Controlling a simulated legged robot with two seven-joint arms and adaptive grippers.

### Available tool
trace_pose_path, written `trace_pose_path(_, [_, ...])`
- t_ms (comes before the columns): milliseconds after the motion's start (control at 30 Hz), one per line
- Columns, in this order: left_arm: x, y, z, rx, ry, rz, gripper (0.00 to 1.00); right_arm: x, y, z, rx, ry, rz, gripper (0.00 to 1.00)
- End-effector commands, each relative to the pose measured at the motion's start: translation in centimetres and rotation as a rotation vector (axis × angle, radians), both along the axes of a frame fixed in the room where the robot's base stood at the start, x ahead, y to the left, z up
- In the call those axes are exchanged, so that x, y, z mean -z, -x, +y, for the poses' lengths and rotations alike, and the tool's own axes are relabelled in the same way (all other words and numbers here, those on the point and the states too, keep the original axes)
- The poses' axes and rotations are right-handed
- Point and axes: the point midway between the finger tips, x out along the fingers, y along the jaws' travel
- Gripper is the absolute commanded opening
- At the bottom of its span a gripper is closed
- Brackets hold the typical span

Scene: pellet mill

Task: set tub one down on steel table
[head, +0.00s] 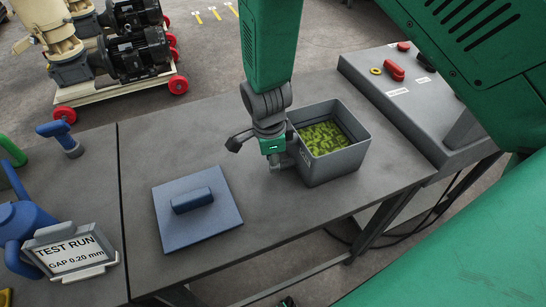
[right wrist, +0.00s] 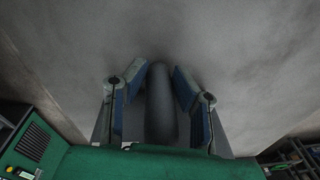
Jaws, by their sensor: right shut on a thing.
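The tub (head: 338,168) is a grey open box holding green pellets (head: 325,138). It is upright at the right part of the steel table (head: 265,225); I cannot tell whether its base touches the top. A small pale marking on its left side is too small to read. My right gripper (head: 279,162) is at the tub's left side, shut on its handle. In the right wrist view a grey rounded bar, the handle (right wrist: 160,110), lies between the blue finger pads. My left gripper is not in view.
A blue square plate with a grip (head: 200,222) lies left of the tub. A grey control box with a red switch (head: 393,70) is at the right. A "TEST RUN" sign (head: 72,252) and blue jug (head: 25,225) stand left. Table between plate and tub is clear.

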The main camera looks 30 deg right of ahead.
Motion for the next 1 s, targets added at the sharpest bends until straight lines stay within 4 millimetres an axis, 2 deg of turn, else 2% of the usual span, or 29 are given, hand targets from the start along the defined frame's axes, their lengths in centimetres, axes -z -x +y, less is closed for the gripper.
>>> trace_pose_path(433, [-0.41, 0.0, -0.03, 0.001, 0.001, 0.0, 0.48, 0.13, -0.01, 0.02, 0.001, 0.001, 0.0, 0.0])
trace_pose_path(467, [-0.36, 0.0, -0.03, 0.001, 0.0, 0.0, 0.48, 0.16, -0.03, 0.03, 0.001, 0.001, 0.0, 0.3])
trace_pose_path(500, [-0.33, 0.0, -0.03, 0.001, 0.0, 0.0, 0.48, 0.19, -0.03, 0.04, 0.001, 0.001, 0.0, 0.44])
trace_pose_path(533, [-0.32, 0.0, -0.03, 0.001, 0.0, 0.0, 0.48, 0.2, -0.03, 0.07, 0.001, 0.001, 0.0, 0.47])
trace_pose_path(733, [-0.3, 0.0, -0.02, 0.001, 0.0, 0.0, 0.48, 0.22, -0.02, 0.12, 0.001, 0.001, 0.001, 0.47])
trace_pose_path(767, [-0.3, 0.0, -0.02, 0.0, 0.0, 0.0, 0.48, 0.31, 0.07, 0.12, 0.001, 0.0, 0.003, 0.51])
trace_pose_path(800, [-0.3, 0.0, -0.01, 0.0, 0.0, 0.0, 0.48, 0.31, 0.07, 0.09, 0.001, -0.001, 0.004, 0.65])
trace_pose_path(900, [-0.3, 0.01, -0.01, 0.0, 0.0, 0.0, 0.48, 0.3, 0.06, 0.07, 0.001, -0.001, 0.003, 0.96])
trace_pose_path(933, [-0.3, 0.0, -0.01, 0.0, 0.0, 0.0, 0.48, 0.3, 0.06, 0.03, 0.001, -0.001, 0.003, 0.99])
trace_pose_path(1000, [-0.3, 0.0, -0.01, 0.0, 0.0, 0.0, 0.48, 0.31, 0.05, -0.06, 0.001, -0.002, 0.002, 0.99])
